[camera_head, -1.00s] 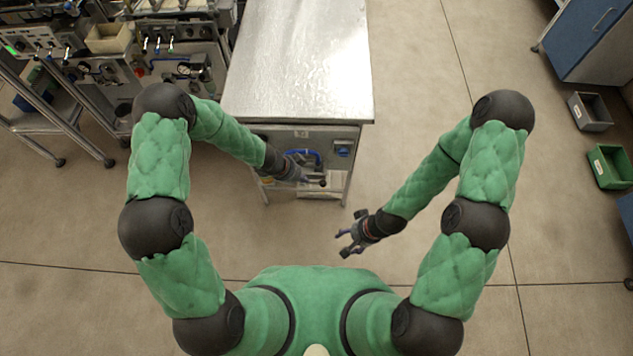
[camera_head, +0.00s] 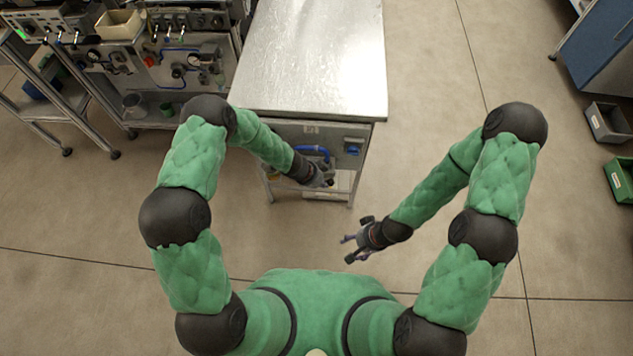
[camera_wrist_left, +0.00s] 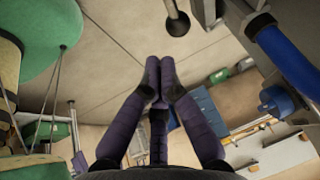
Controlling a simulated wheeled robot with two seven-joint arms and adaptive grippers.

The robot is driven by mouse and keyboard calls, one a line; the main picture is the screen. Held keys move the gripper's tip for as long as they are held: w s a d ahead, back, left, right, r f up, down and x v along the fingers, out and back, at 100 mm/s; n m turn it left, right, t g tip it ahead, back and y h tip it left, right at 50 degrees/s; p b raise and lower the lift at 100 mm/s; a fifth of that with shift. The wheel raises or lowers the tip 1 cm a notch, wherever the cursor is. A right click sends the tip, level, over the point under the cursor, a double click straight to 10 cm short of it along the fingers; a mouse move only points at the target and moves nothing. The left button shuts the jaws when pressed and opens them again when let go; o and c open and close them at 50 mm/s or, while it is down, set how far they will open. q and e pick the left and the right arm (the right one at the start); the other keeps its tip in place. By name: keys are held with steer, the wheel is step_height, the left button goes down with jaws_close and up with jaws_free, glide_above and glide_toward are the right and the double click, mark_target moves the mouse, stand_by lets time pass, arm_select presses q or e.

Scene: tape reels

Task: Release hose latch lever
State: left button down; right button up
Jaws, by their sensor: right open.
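A dark ball-ended lever (camera_wrist_left: 178,24) points down from the top of the left wrist view; I take it to be the latch lever. A thick blue hose (camera_wrist_left: 290,62) curves at the right there, and blue hose (camera_head: 313,152) also shows in the open bench front in the head view. My left gripper (camera_head: 327,181) is at that bench front. In the left wrist view its purple fingers (camera_wrist_left: 159,74) are together, with nothing seen between them and a gap in the picture to the ball. My right gripper (camera_head: 352,247) is open and empty, in front of the bench.
The metal-topped bench (camera_head: 310,60) stands ahead, with a blue box (camera_head: 353,146) on its front. Equipment racks (camera_head: 150,70) stand at the left. Grey (camera_head: 607,122) and green (camera_head: 622,180) bins lie far right. Open floor surrounds the bench's right side.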

arm_select(q)
steer(key=shift+w+d+f, duration=0.3)
steer(key=shift+w+f, duration=0.2)
steer(key=shift+f, duration=0.3)
steer(key=shift+w+d+f, duration=0.25)
steer(key=shift+w+f, duration=0.2)
steer(key=shift+f, duration=0.35)
arm_select(e)
steer(key=shift+f, duration=0.45)
steer(key=shift+r, duration=0.15)
arm_select(q)
steer(key=shift+d+f+y, duration=0.2)
steer(key=shift+y, duration=0.2)
arm_select(e)
steer(key=shift+d+r, duration=0.15)
steer(key=shift+r, duration=0.1)
